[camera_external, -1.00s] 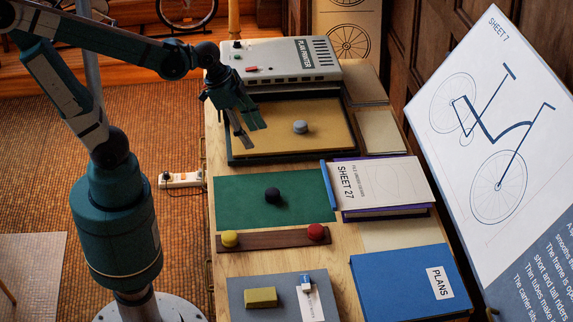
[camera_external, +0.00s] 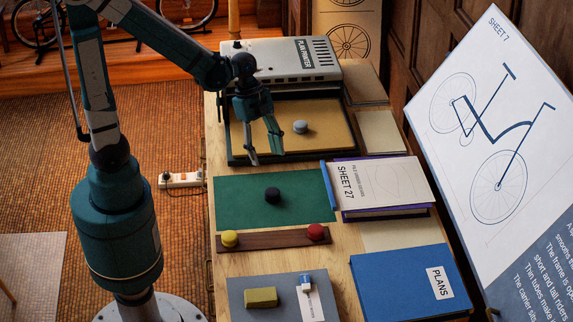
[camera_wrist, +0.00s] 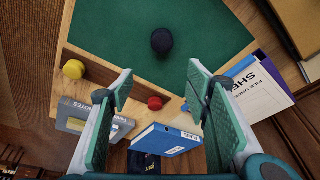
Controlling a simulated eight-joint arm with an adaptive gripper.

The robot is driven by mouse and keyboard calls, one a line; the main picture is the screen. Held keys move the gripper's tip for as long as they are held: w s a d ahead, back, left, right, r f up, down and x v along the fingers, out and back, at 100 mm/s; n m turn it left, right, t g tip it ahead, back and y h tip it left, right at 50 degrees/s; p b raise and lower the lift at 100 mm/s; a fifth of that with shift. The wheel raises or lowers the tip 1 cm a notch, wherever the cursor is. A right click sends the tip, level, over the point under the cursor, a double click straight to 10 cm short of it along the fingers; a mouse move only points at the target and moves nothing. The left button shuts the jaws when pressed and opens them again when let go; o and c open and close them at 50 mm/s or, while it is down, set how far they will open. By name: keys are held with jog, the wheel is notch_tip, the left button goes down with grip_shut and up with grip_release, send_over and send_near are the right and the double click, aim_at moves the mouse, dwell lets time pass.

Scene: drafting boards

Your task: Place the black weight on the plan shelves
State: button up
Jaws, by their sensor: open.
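The black weight (camera_external: 272,195) is a small dark round piece standing on the green mat (camera_external: 235,205). In the wrist view the black weight (camera_wrist: 162,41) shows near the top centre on the green mat (camera_wrist: 110,30). My gripper (camera_external: 264,155) is open and empty, with its fingers pointing down behind the mat, over the front part of the tan board. In the wrist view its two fingers (camera_wrist: 160,82) are spread wide, with the weight beyond them. A blue flat item labelled PLANS (camera_external: 395,278) lies at the front right. I cannot tell which thing is the plan shelves.
A grey weight (camera_external: 300,127) sits on the tan board. The SHEET 27 stack (camera_external: 382,183) is right of the mat. The plan printer (camera_external: 285,62) stands behind.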

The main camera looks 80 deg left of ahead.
aim_at(272, 191)
notch_tip(272, 191, down, 7)
jog(key=w+a+m+g+h, duration=0.1)
jog(key=a+m, duration=0.1)
jog(key=m, duration=0.2)
jog(key=shift+f+h+b, duration=0.15)
jog(key=shift+h+b, duration=0.15)
jog(key=shift+w, duration=0.1)
jog(key=shift+b+x, duration=0.35)
jog(key=shift+x, duration=0.9)
jog(key=shift+s+b+x, duration=0.15)
jog(key=shift+b+x, duration=0.35)
jog(key=shift+x, duration=0.8)
jog(key=shift+s+b+x, duration=0.1)
jog(key=shift+b+x, duration=0.35)
jog(key=shift+x, duration=0.8)
jog(key=shift+a+f, duration=0.1)
jog(key=shift+c, duration=0.5)
jog(key=c, duration=1.3)
jog(key=shift+o, duration=0.2)
